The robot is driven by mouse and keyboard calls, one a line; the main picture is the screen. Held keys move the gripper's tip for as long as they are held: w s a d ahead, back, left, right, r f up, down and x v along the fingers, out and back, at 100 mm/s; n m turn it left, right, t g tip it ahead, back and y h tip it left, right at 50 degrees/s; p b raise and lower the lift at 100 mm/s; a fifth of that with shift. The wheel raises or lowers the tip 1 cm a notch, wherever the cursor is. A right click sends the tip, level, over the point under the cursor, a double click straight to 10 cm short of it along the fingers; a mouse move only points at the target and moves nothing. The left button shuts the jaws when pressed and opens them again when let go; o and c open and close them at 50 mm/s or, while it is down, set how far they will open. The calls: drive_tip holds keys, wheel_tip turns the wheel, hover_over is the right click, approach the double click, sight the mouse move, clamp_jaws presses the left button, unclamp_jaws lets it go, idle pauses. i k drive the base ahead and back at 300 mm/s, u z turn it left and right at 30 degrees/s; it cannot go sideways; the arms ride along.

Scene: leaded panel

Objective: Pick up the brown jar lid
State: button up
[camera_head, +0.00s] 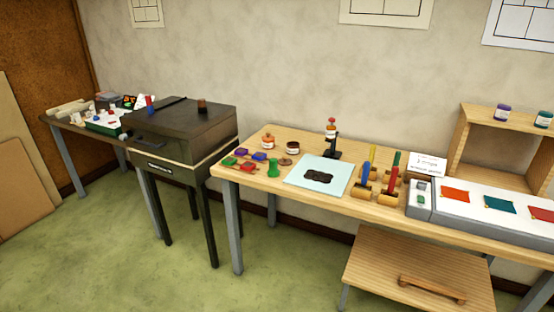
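A small flat brown disc, which looks like the brown jar lid (286,162), lies on the wooden table (325,204) near its left end. A white-labelled jar with a dark top (293,148) stands just behind it; I cannot tell whether that jar is open. A jar with an orange top (267,142) stands to the left of that jar. A green object (274,168) stands just in front and left of the disc. My gripper is not in view.
A pale glass plate (335,187) with a dark patch lies right of the disc. Colored blocks (247,167) lie to its left. Rollers (390,184) stand further right. A black cabinet (180,135) with a small brown-black jar (202,106) stands left. Green floor lies open in front.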

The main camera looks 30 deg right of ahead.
sight(285, 161)
drive_tip(key=i, duration=0.85)
drive_tip(key=z, duration=0.05)
